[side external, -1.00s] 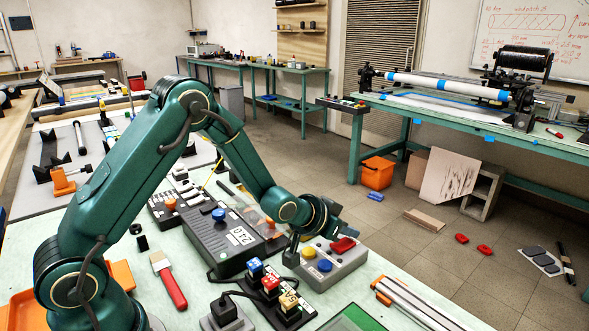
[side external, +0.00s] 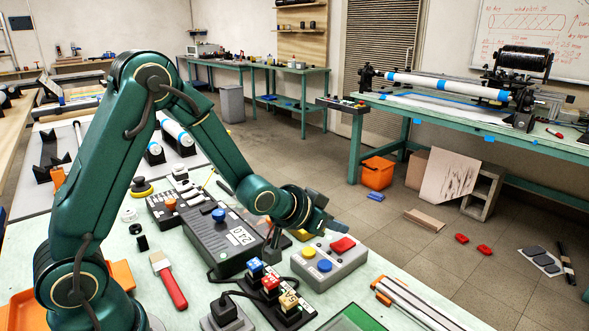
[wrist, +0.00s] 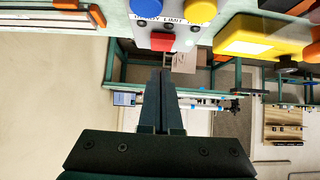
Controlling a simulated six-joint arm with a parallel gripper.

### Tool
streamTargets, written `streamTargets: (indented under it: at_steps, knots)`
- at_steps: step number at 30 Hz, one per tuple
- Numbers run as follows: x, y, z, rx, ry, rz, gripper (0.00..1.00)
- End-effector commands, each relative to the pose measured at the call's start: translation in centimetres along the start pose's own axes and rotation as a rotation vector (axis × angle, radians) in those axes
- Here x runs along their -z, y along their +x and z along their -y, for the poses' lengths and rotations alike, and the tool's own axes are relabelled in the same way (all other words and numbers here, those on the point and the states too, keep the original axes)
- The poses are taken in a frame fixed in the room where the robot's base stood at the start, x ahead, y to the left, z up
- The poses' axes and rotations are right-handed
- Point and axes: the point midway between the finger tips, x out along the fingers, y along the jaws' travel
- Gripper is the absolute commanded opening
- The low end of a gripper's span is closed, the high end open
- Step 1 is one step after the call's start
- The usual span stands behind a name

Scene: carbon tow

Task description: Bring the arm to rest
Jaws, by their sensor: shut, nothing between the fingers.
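My green arm is bent over the green workbench (side external: 405,296) in the side external view.
A red-handled brush (side external: 170,284) and metal bars (side external: 420,304) lie on the bench. A winding machine (side external: 450,88) stands on the far table.

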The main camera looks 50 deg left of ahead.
Motion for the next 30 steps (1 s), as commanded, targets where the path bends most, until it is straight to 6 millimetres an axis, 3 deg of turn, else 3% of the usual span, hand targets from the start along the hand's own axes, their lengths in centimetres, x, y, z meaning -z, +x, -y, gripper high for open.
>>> streamTargets:
  at_steps: [10,14,18,21,26,30]
  knots:
    - [0.0,-0.1,0.0,0.000,0.000,-0.001,0.00]
    - [1.8,-1.0,-0.1,-0.001,0.004,-0.048,0.00]
    - [5.8,-4.0,-0.3,-0.001,0.009,-0.155,0.00]
    - [7.6,-7.1,-0.4,0.003,0.011,-0.190,0.00]
    - [8.0,-11.8,-0.5,0.011,0.009,-0.175,0.00]
    - [6.6,-15.6,-0.6,0.016,0.006,-0.122,0.00]
